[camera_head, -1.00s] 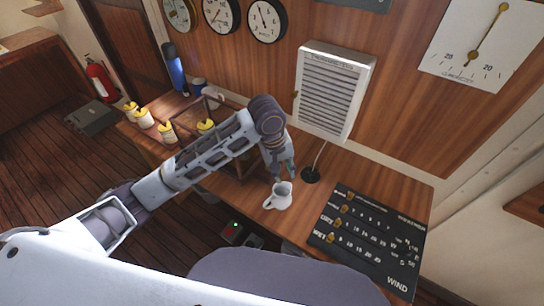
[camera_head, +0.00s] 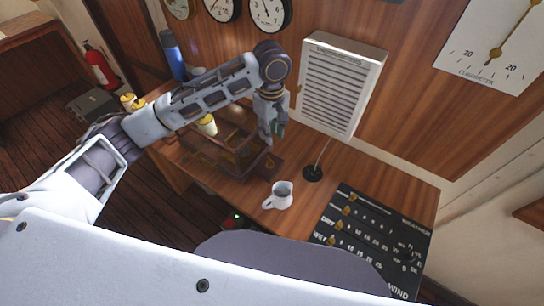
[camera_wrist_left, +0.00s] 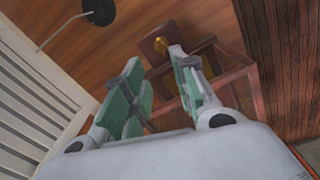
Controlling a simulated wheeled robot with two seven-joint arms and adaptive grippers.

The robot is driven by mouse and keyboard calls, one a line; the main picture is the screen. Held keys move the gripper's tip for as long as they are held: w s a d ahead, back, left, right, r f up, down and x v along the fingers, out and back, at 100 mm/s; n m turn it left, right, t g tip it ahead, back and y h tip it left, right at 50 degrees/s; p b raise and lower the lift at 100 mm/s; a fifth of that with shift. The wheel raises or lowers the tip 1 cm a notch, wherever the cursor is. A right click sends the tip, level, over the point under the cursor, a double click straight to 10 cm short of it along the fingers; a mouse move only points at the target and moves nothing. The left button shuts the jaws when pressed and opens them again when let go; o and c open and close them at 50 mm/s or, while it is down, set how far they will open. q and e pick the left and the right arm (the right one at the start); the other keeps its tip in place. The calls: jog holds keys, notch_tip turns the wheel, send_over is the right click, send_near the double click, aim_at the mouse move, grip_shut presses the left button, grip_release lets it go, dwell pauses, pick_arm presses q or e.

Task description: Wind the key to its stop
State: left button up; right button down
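A wooden-framed, glass-sided case (camera_head: 222,166) stands on the desk, left of the white mug. In the left wrist view its reddish-brown frame (camera_wrist_left: 232,70) lies beyond the fingers. A small brass piece, apparently the key (camera_wrist_left: 161,44), sits on a wooden block at the case's end; I cannot make out its turn angle. In the head view I cannot pick it out. My left gripper (camera_head: 273,130) hangs above the case's right end, pointing down. In the left wrist view its green-padded fingers (camera_wrist_left: 157,62) are apart with nothing between them. My right gripper is out of view.
A white mug (camera_head: 280,196) stands just in front of the case. A black stand base (camera_head: 312,173) with a thin stem and a white louvered box (camera_head: 342,85) are to the right. A black wind board (camera_head: 375,240) covers the desk's right part.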

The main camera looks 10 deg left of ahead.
aim_at(272, 161)
pick_arm(q)
jog(key=shift+f, duration=0.1)
notch_tip(272, 161, down, 12)
jog(key=shift+p, duration=0.8)
jog(key=shift+f, duration=0.85)
jog(key=shift+c, duration=0.3)
grip_shut()
